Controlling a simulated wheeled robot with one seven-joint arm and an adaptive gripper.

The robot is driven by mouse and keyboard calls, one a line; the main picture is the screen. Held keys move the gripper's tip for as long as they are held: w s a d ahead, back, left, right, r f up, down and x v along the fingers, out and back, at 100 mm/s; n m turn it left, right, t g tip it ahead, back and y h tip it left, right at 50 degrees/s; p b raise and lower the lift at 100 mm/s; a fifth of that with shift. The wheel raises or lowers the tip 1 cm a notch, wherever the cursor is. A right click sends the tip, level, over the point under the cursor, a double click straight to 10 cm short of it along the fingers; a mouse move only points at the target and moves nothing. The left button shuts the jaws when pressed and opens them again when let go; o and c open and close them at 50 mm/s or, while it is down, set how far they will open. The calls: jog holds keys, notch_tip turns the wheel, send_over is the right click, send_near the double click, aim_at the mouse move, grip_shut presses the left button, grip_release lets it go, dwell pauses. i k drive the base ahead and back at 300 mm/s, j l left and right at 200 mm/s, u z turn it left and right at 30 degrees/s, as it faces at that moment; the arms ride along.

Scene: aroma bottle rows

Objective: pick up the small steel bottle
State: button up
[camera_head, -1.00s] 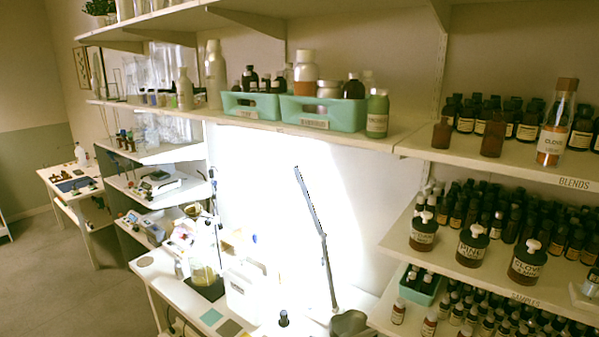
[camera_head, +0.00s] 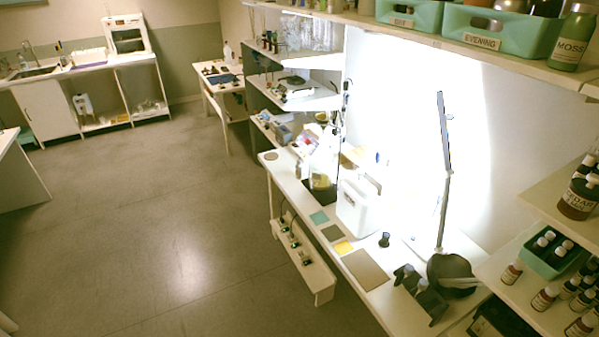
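I cannot pick out a small steel bottle for certain. A pale, greyish container (camera_head: 511,5) shows its lower part in the green bin labelled EVENING (camera_head: 490,42), cut off by the top edge; its material cannot be told. No clear steel bottle shows on the white workbench (camera_head: 290,195) either, where the lamp glare washes out detail. My gripper is not in view.
A desk lamp (camera_head: 445,170) stands on the bench near a small dark bottle (camera_head: 384,240), a white box (camera_head: 357,208) and a dark object (camera_head: 422,292) I cannot identify. Shelves with bottles, such as a dark CEDAR bottle (camera_head: 577,200), flank the right. Grey floor (camera_head: 150,230) is open at left.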

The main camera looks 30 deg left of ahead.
aim_at(298, 167)
jog(key=i+j, duration=0.25)
jog(key=j, duration=0.2)
jog(key=i+j, duration=0.2)
jog(key=j, duration=0.25)
jog(key=i+j, duration=0.25)
jog(key=j, duration=0.2)
jog(key=i+j, duration=0.25)
jog(key=j, duration=0.2)
jog(key=i+j, duration=0.2)
jog(key=j, duration=0.25)
jog(key=i+j, duration=0.25)
jog(key=j, duration=0.15)
jog(key=i+j, duration=0.2)
jog(key=i, duration=0.2)
jog(key=j+u, duration=0.05)
